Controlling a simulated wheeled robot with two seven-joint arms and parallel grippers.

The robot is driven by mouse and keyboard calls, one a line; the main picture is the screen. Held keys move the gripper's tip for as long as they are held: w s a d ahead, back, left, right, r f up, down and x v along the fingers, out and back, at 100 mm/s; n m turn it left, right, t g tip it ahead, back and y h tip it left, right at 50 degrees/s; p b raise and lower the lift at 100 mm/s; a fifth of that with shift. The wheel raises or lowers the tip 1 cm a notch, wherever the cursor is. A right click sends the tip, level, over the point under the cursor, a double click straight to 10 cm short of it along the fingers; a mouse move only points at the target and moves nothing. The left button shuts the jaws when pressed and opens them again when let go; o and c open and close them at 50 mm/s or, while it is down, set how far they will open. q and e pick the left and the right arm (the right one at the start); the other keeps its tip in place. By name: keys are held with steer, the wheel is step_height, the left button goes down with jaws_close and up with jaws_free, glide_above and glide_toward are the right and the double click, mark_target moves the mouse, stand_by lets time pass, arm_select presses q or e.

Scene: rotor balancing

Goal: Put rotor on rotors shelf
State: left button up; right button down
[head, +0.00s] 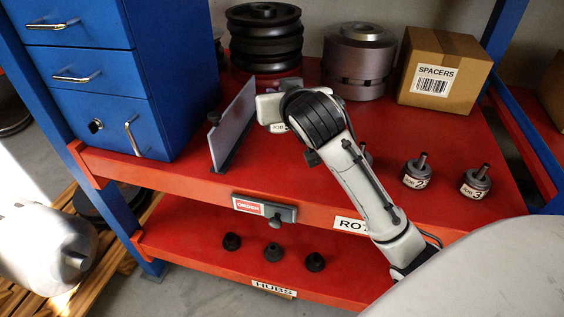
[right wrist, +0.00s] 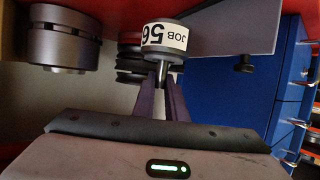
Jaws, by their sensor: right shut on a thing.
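In the right wrist view, which is upside down, a small grey rotor (right wrist: 165,50) has a white label reading JOB 56. My right gripper (right wrist: 164,78) is shut on its thin stem. In the head view my right arm reaches over the red rotors shelf (head: 330,190), and its bulk hides the fingers and most of the held rotor. Whether the rotor touches the shelf I cannot tell. Two labelled rotors, one (head: 415,174) nearer the middle and one (head: 476,183) at the right, stand upright on the shelf. My left gripper is not in view.
A grey upright plate (head: 232,125) stands left of my right gripper, beside blue drawers (head: 110,70). Behind are black stacked discs (head: 264,40), a grey cylinder (head: 358,65) and a SPACERS box (head: 440,75).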

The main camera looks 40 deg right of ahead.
steer(key=f, duration=0.1)
steer(key=d+f, duration=0.1)
steer(key=f, duration=0.3)
steer(key=shift+w+d+f+b, duration=0.25)
steer(key=shift+w+d+b, duration=0.05)
steer(key=shift+b, duration=0.05)
steer(key=shift+h, duration=0.3)
steer(key=shift+f, duration=2.3)
steer(key=c, duration=2.1)
jaws_free()
steer(key=shift+f+b, duration=0.3)
steer(key=shift+f, duration=0.05)
steer(key=o, duration=0.3)
steer(key=shift+a, duration=0.1)
steer(key=shift+r, duration=0.25)
steer(key=v, duration=1.2)
